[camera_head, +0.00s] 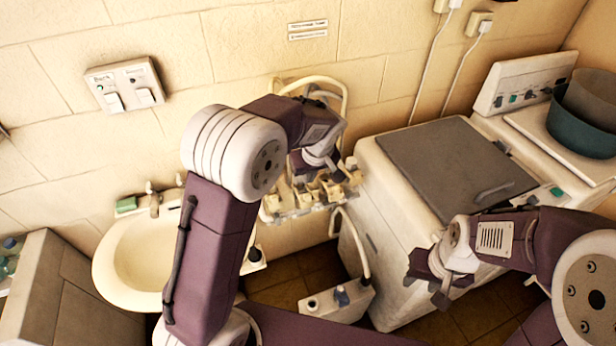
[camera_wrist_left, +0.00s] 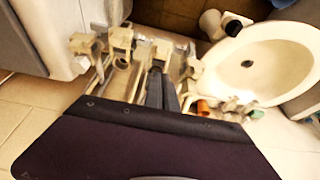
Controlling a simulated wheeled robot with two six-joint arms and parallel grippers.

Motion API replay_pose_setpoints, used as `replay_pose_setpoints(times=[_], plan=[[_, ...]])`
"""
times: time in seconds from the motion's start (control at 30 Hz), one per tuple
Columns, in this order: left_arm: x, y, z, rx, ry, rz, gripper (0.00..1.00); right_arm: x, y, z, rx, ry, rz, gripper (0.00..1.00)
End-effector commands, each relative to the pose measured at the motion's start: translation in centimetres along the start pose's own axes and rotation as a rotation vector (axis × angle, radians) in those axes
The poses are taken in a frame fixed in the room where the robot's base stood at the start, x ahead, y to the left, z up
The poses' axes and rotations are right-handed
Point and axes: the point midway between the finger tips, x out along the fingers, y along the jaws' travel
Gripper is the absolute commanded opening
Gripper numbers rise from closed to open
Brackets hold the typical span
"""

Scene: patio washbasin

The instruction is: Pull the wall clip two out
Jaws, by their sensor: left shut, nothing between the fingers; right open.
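A row of cream wall clips (camera_head: 308,194) sits on a pale rail low on the wall, between the basin and the white machine. The clips also show in the left wrist view (camera_wrist_left: 119,45); I cannot tell which is number two. My left gripper (camera_head: 322,172) is at the row, in front of and partly covering the clips. In the left wrist view its dark fingers (camera_wrist_left: 163,90) are together with nothing between them, pointing at the clips; contact is unclear. My right gripper (camera_head: 436,282) is open and empty, in front of the white machine, away from the clips.
A white washbasin (camera_head: 112,262) with taps is at the left. A white machine (camera_head: 384,232) with a grey lid stands right of the clips. A pale hose (camera_head: 345,90) curves above the clips. A small box (camera_head: 338,302) with a hose is on the tiled floor.

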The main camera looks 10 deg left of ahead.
Motion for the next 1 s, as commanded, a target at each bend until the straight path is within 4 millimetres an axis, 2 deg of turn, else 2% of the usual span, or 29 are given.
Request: replay_pose_setpoints(times=[0.3,0.5,0.9,1.0], plan=[[6.0,-0.1,0.0,0.001,-0.004,-0.004,0.00,-1.6,-0.1,-0.2,-0.001,0.001,0.000,0.42],[8.3,-0.1,0.0,0.001,-0.002,-0.001,0.00,-2.1,-0.1,-0.3,-0.001,0.001,0.000,0.42],[8.8,0.0,0.1,0.000,-0.001,0.000,0.00,-2.0,-0.1,-0.3,-0.001,0.001,0.000,0.42],[9.0,0.1,0.6,0.001,0.000,0.002,0.00,-1.1,0.0,-0.2,-0.001,0.001,0.000,0.42]])
